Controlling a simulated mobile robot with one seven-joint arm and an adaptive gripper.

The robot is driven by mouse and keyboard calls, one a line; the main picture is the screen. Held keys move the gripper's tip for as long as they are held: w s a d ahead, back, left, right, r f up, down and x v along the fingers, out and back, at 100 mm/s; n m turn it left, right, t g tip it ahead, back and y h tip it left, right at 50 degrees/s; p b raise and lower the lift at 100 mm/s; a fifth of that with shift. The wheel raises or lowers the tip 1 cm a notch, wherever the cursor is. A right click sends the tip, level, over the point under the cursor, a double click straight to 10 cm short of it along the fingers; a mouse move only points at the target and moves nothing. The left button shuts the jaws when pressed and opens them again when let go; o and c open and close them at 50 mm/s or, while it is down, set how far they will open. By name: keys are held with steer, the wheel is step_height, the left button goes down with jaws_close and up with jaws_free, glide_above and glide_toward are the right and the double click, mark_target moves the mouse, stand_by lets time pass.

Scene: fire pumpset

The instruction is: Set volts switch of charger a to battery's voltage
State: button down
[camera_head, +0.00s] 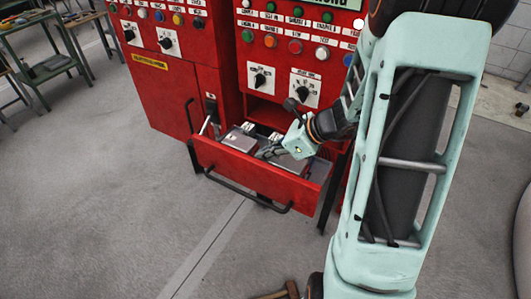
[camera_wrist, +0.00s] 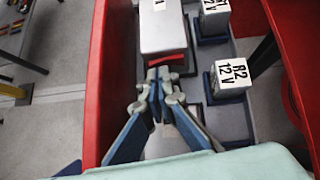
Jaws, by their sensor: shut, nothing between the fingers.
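In the wrist view, a light grey charger box (camera_wrist: 163,28) lies in the open drawer. A black mark, cut off at the top edge, looks like the letter A. A red strip (camera_wrist: 167,60) runs along its near end; no switch lettering is readable. My gripper (camera_wrist: 158,74) has its fingertips together, empty, just in front of that strip; contact cannot be told. To the right, a grey battery block (camera_wrist: 231,77) shows "12 V" under a code like R2 or B2. In the head view, my gripper (camera_head: 273,152) reaches down into the drawer (camera_head: 250,180).
A second labelled block (camera_wrist: 214,18) stands farther up the right compartment, beyond a divider. The drawer's red left wall (camera_wrist: 97,85) is near my fingers. Above the drawer, the red cabinet (camera_head: 222,95) carries knobs and lamps. A green table (camera_head: 40,62) stands far left.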

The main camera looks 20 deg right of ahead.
steer(key=shift+w+a, duration=0.1)
steer(key=shift+a, duration=0.6)
steer(key=shift+d, duration=0.15)
steer(key=shift+w+d, duration=0.45)
steer(key=shift+d, duration=0.1)
